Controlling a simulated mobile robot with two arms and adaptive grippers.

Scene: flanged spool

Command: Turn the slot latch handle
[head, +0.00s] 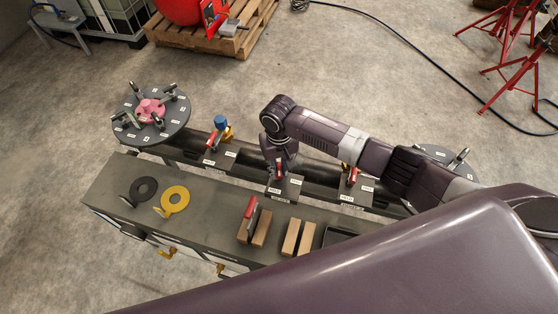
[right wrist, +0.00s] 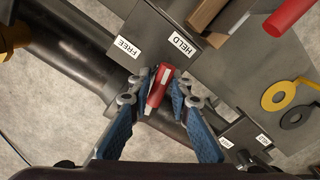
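The slot latch handle is a red grip (right wrist: 158,88) on a grey plate (right wrist: 165,22) labelled FREE and HELD. In the right wrist view it lies tilted, its upper end near the plate's edge below the labels. In the head view it shows as a small red piece (head: 279,171) on the middle station. My right gripper (right wrist: 161,92) has its two blue fingers on either side of the grip, with almost no gap. In the head view my right gripper (head: 278,158) reaches down to the handle from above, and its fingers are mostly hidden. My left gripper is in neither view.
Similar red-handled stations stand left (head: 212,139) and right (head: 351,177) along the dark pipe. A round table (head: 178,116) with a pink part (head: 150,110) is at left. The bench (head: 112,192) holds a black ring (head: 144,190), a yellow ring (head: 176,199) and several blocks.

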